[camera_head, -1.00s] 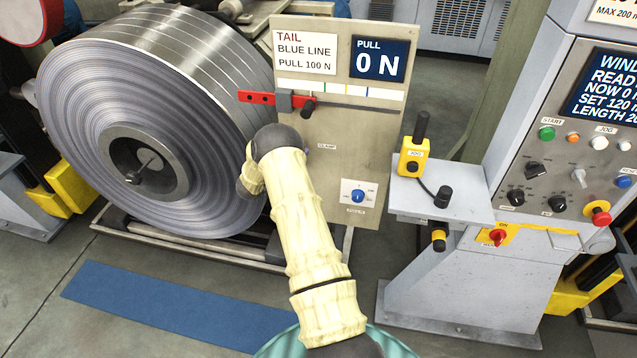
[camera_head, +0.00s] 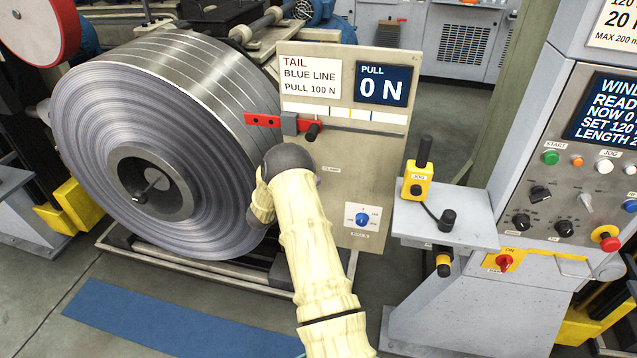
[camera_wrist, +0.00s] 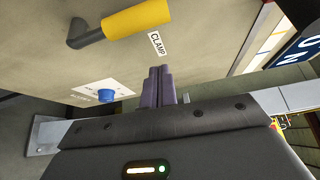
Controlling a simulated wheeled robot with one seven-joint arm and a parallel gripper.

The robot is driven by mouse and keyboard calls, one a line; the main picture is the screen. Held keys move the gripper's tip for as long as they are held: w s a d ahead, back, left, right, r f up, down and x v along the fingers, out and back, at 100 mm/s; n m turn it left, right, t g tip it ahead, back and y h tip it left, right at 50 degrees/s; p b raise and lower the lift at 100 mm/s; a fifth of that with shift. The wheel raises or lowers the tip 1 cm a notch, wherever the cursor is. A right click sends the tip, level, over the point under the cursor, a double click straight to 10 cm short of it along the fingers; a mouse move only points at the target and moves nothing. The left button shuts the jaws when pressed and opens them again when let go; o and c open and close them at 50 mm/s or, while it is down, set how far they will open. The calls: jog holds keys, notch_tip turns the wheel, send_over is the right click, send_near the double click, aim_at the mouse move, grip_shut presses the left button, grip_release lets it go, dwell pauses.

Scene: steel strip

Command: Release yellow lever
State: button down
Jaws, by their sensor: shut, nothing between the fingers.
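The yellow lever (camera_wrist: 138,18) shows in the wrist view at the upper left. It has a yellow grip on a dark bent arm and is mounted on the beige panel beside the CLAMP label (camera_wrist: 157,43). My gripper (camera_wrist: 160,72) is shut and empty, its dark fingers together, below the lever and apart from it in the picture. In the head view my arm hides the lever and the gripper. The beige panel (camera_head: 385,180) stands there beside the steel coil, its display (camera_head: 383,86) reading 0 N.
A red clamp bar (camera_head: 262,120) with a black knob crosses the panel's left edge. A blue knob sits low on the panel (camera_head: 362,219). The large steel coil (camera_head: 90,130) is at left. A shelf (camera_head: 440,215) with a yellow jog box (camera_head: 418,180) stands at right.

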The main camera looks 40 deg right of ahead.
jog(key=a+b, duration=0.1)
jog(key=a, duration=0.6)
jog(key=shift+s+a, duration=0.35)
jog(key=shift+a, duration=0.05)
jog(key=shift+a+f, duration=0.1)
